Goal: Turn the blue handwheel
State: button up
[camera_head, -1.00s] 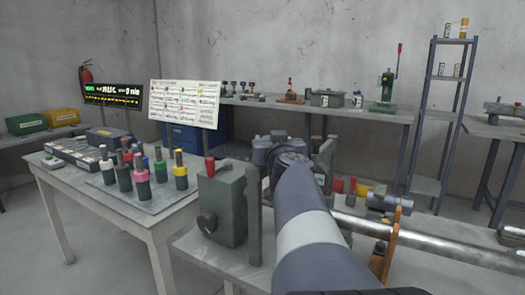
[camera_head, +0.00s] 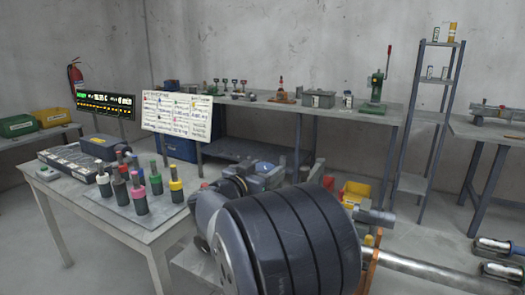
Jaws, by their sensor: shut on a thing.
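I cannot make out a blue handwheel in the head view. My own arm, with its large dark ribbed joint, fills the lower middle and covers most of the machine on the front bench. My gripper's fingers do not show, so I cannot see what they touch. A long metal shaft (camera_head: 420,268) comes out from behind my arm to the right. An orange bracket (camera_head: 367,268) stands around it, partly hidden. A grey cylindrical part (camera_head: 374,216) sits above the bracket.
A table (camera_head: 160,235) at left holds several coloured-collar tools (camera_head: 139,193) and a grey case (camera_head: 104,147). A white chart (camera_head: 178,115) and a display (camera_head: 105,103) stand behind. A yellow bin (camera_head: 355,192) is behind my arm. A back bench (camera_head: 300,109) and shelf rack (camera_head: 436,120) line the wall.

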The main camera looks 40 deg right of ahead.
aim_at(264, 165)
jog(key=m+g+p, duration=0.3)
jog(key=g+p, duration=0.1)
jog(key=m+g+p, duration=0.2)
jog(key=g+p, duration=0.3)
jog(key=shift+r+m, duration=0.2)
jog(key=shift+m, duration=0.2)
jog(key=m+g+y+p, duration=0.1)
jog(key=m+g, duration=0.1)
jog(key=g, duration=0.1)
jog(key=m+g+y+p, duration=0.1)
jog(key=m+g+p, duration=0.1)
jog(key=g, duration=0.1)
jog(key=shift+f, duration=0.15)
jog(key=shift+m+g+y+p, duration=0.6)
jog(key=shift+m+g+p, duration=0.2)
jog(key=shift+g+p, duration=0.3)
jog(key=shift+p, duration=0.45)
jog(key=shift+f+m+g+y, duration=0.15)
jog(key=shift+m+g+y, duration=0.15)
jog(key=shift+y, duration=0.1)
jog(key=o, duration=1)
jog(key=shift+c, duration=0.2)
notch_tip(264, 165, up, 10)
jog(key=p, duration=1)
